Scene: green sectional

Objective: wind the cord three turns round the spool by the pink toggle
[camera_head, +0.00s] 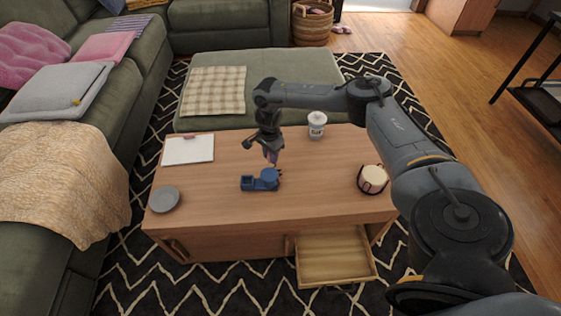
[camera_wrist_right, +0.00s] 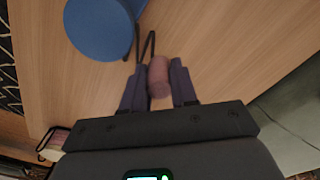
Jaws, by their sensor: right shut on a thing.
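The blue spool (camera_head: 268,177) stands on its blue base near the middle of the wooden table; its round top (camera_wrist_right: 98,28) shows at the upper left in the right wrist view. My right gripper (camera_head: 271,157) is just above and beside the spool. In the wrist view its fingers (camera_wrist_right: 159,85) are shut on the pink toggle (camera_wrist_right: 159,77), a short cylinder. A dark cord (camera_wrist_right: 149,46) shows between the spool's edge and the toggle. How far it goes round the spool is hidden under the top. My left gripper is not in view.
On the wooden table (camera_head: 320,180) are a grey plate (camera_head: 165,199), a white clipboard (camera_head: 189,149), a white lidded jar (camera_head: 316,125) and a cream cup in a dark holder (camera_head: 372,179). A drawer (camera_head: 335,258) stands open at the front. The tabletop around the spool is clear.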

